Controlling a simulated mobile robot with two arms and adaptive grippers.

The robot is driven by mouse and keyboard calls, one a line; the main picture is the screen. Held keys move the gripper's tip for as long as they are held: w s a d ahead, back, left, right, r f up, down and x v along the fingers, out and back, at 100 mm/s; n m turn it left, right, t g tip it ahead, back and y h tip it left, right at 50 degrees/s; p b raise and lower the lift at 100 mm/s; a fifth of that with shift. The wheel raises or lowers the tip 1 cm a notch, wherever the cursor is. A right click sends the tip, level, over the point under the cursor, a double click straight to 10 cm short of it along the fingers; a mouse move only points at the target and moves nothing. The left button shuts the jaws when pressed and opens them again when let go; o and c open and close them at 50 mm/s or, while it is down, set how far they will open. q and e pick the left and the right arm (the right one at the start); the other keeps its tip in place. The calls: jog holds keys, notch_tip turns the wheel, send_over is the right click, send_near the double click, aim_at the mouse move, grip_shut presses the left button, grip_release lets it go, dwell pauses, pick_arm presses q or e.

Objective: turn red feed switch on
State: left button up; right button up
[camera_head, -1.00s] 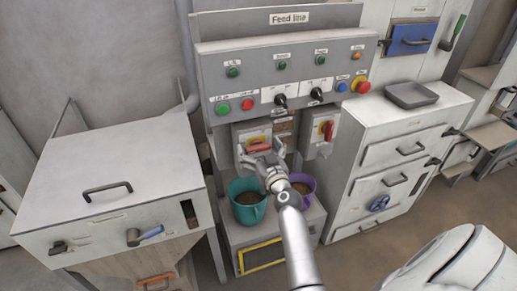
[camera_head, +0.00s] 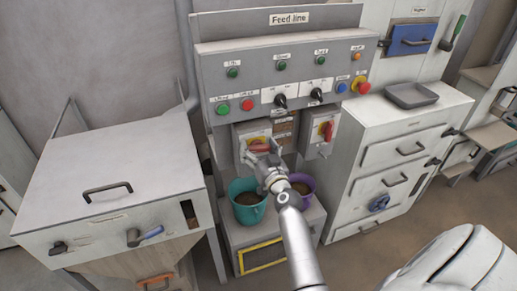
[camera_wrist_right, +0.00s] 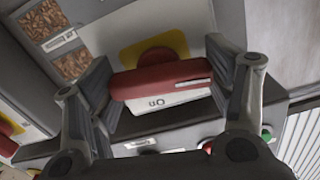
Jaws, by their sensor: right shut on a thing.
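The red feed switch (camera_head: 258,145) is a red rotary handle on a yellow plate, on a light grey box below the Feed line panel. In the right wrist view, the red handle (camera_wrist_right: 160,80) lies across the picture between my fingers, with the word "On" on the plate beside it. My right gripper (camera_head: 258,153) is at the switch, its fingers (camera_wrist_right: 162,88) on either side of the handle and shut on it. The gripper hides part of the box in the head view. My left gripper is not in view.
A second box with a red handle (camera_head: 328,131) is to the right. Buttons and knobs line the panel (camera_head: 235,55) above. A teal bucket (camera_head: 248,212) and a purple bucket (camera_head: 309,196) stand below. A drawer cabinet (camera_head: 345,170) is at the right, a lidded bin (camera_head: 150,165) at the left.

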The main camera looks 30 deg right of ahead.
jog(key=m, duration=0.8)
jog(key=shift+d+p, duration=0.1)
jog(key=shift+p, duration=0.3)
jog(key=m, duration=0.4)
jog(key=shift+m, duration=2.2)
jog(key=o, duration=1)
jog(key=shift+s, duration=0.1)
